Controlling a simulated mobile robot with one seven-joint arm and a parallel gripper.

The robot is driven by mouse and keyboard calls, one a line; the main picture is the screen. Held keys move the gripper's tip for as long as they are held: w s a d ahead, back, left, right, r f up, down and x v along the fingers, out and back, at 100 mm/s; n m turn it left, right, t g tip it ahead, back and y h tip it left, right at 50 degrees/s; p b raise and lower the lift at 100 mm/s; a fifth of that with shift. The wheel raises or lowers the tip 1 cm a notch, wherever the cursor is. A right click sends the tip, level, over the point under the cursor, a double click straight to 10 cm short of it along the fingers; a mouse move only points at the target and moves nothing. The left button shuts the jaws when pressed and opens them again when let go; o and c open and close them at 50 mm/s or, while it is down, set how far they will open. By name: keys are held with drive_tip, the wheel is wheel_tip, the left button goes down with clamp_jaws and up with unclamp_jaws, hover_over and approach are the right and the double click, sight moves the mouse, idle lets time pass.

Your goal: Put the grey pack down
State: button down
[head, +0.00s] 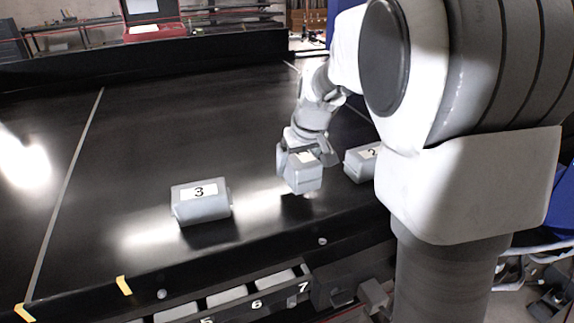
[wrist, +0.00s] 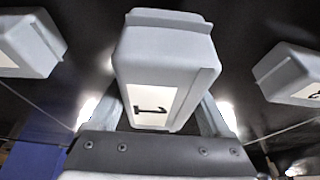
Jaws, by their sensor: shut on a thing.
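A grey pack (head: 303,177) with a white label is held in my gripper (head: 308,158) over the black belt (head: 130,150). A dark shadow lies below it and it looks a little above the surface. In the wrist view the held pack (wrist: 165,45) fills the middle, its label reading 1. My gripper (wrist: 167,115) has a finger on each side of it there, shut on it. The pack's underside is hidden in both views.
A grey pack labelled 3 (head: 203,208) sits on the belt to the left. Another grey pack (head: 358,166) sits close to the right, partly behind my arm. Numbered slots (head: 235,305) line the belt's front edge. The belt between the held pack and pack 3 is bare.

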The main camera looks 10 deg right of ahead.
drive_tip(key=shift+w+a+f, duration=0.1)
drive_tip(key=shift+f, duration=2)
drive_tip(key=shift+f, duration=0.15)
unclamp_jaws()
